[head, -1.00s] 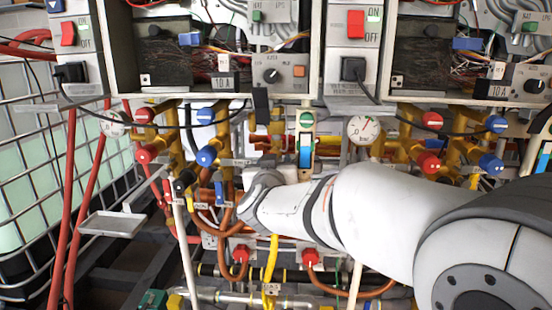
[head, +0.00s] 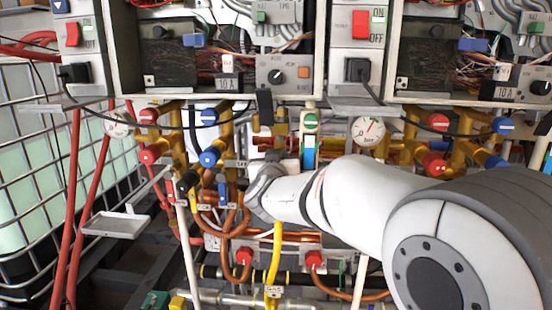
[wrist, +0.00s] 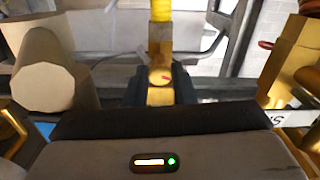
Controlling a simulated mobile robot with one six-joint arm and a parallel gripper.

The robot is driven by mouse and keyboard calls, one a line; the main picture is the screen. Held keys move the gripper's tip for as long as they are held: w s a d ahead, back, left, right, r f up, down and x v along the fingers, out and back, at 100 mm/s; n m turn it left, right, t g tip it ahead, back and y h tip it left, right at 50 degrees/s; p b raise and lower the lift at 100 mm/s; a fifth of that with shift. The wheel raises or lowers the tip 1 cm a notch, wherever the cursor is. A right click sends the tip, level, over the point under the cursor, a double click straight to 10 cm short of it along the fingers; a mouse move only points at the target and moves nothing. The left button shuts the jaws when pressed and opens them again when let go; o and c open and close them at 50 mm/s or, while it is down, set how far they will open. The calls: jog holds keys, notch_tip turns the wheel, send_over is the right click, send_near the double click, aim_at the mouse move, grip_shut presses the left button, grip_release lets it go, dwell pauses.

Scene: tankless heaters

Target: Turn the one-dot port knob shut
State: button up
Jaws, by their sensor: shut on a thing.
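In the wrist view my gripper (wrist: 160,86) has its two dark fingers closed on both sides of a small brass-yellow piece (wrist: 160,97). The piece has a small red mark on its upper part and lines up with a yellow pipe (wrist: 161,35) above it. I cannot make out a dot on it, so I cannot tell if it is the one-dot port knob. In the head view my wrist reaches in among the pipes below the middle heater, and my fingers and the held piece are hidden.
Red knobs (head: 150,153) and blue knobs (head: 209,157) sit on brass valves at the left. A pressure gauge (head: 368,130) hangs right of my wrist. A pale cylinder (wrist: 40,75) and a brass fitting (wrist: 292,65) flank my gripper closely.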

grip_shut()
jog(key=m+b, duration=0.1)
jog(key=m, duration=0.3)
jog(key=shift+m+b, duration=0.4)
jog(key=o, duration=0.7)
grip_release()
jog(key=shift+s, duration=0.1)
jog(key=s+p, duration=0.1)
jog(key=s, duration=0.6)
jog(key=shift+s+a, duration=0.1)
jog(key=shift+s, duration=0.2)
